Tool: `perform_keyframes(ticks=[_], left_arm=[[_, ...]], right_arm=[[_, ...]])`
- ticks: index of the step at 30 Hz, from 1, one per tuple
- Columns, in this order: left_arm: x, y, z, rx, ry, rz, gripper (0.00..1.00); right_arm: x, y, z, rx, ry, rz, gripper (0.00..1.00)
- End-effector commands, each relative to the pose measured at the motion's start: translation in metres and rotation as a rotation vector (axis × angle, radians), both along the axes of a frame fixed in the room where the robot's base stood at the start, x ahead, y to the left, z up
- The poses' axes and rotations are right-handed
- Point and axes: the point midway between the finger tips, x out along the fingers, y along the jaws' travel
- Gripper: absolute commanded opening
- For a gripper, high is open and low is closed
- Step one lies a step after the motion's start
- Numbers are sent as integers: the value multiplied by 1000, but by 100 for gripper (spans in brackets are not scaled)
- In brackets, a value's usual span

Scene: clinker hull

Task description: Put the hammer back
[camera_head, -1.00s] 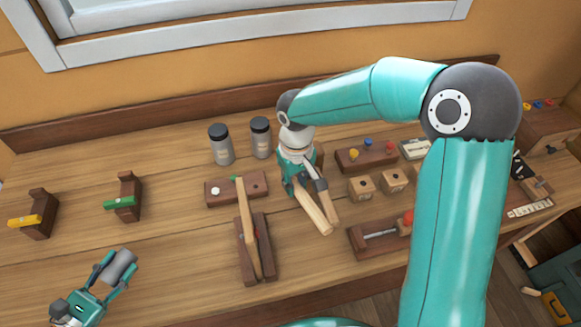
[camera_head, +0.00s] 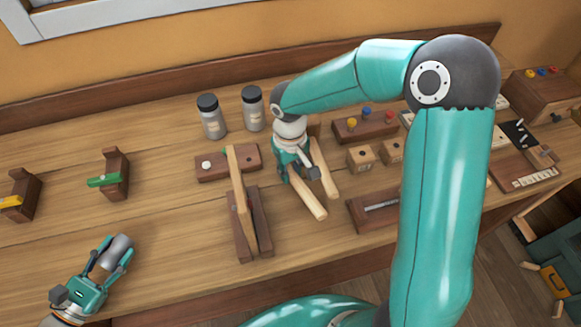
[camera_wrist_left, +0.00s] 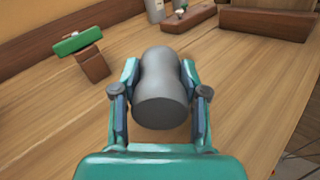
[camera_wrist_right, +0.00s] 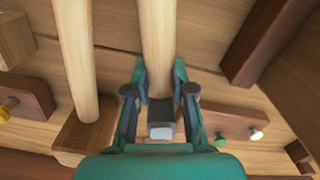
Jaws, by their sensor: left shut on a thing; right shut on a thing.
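My right gripper (camera_head: 292,178) is shut on the hammer, just above the bench. The hammer's pale handle (camera_head: 307,200) points to the bench's front edge. In the right wrist view its grey metal head (camera_wrist_right: 161,120) is between the fingers (camera_wrist_right: 160,100) and the handle (camera_wrist_right: 157,45) runs away from them; I cannot tell whether it touches the bench. My left gripper (camera_head: 112,256) is shut on a grey cylinder (camera_head: 118,248), over the front left of the bench. The cylinder also shows in the left wrist view (camera_wrist_left: 160,88).
A second wooden-handled tool (camera_head: 323,172) lies right of the hammer. A dark cradle (camera_head: 263,225) with a wooden strip (camera_head: 239,190) is to its left. A knob block (camera_head: 215,167), two jars (camera_head: 212,120) and small wooden blocks (camera_head: 360,158) are around. Bare bench lies at left centre.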

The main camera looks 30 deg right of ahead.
Motion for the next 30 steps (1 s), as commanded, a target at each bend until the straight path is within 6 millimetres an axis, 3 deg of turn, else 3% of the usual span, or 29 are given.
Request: perform_keyframes(ticks=[27,28,30], left_arm=[[0,0,-7,-2,-4,-1,0],[0,0,-6,-2,-4,-1,0],[0,0,-6,-2,-4,-1,0]], right_arm=[[1,0,-9,0,-3,-1,0],[1,0,-8,0,-3,-1,28],[1,0,-8,0,-3,-1,40]])
